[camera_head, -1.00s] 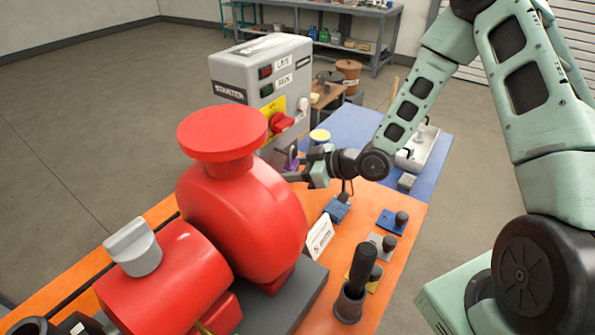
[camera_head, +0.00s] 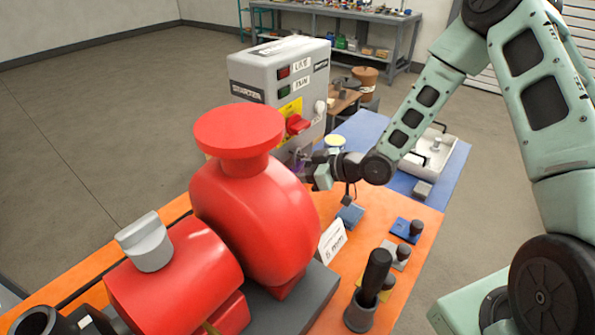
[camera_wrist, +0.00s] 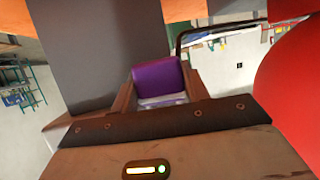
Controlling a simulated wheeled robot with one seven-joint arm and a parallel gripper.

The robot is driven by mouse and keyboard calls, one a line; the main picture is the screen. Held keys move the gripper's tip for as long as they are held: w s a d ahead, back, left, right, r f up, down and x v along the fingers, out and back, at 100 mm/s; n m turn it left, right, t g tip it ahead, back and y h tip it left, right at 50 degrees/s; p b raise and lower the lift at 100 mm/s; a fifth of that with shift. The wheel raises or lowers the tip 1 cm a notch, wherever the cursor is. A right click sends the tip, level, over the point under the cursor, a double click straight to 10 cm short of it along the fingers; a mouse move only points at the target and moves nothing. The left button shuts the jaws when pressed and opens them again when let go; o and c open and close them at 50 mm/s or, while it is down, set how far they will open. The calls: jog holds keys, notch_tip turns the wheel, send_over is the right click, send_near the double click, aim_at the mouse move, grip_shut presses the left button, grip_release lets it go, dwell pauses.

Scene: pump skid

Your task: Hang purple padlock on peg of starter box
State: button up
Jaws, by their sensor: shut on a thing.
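The purple padlock (camera_wrist: 157,75) sits between the two brown fingers of my gripper (camera_wrist: 159,92), which is shut on it. In the head view only a small purple patch of the padlock (camera_head: 299,167) shows, at the tip of my gripper (camera_head: 305,170). The grey starter box (camera_head: 262,75) stands just behind and above my gripper, with labels, lamps and a red switch (camera_head: 298,125) on its front. I cannot make out the peg or the padlock's shackle clearly. In the wrist view a grey panel (camera_wrist: 85,60) fills the upper left.
The red pump (camera_head: 250,210) stands close in front of and left of my gripper, and its red side fills the right edge of the wrist view (camera_wrist: 295,95). A blue block (camera_head: 350,215), a white sign (camera_head: 332,240) and several black-knobbed pieces stand on the orange bench.

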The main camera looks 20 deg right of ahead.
jog(key=o, duration=1.2)
jog(key=shift+o, duration=0.2)
jog(key=b+v, duration=0.1)
jog(key=v, duration=1.6)
jog(key=shift+s+b, duration=0.25)
jog(key=shift+b, duration=0.1)
jog(key=shift+d, duration=0.1)
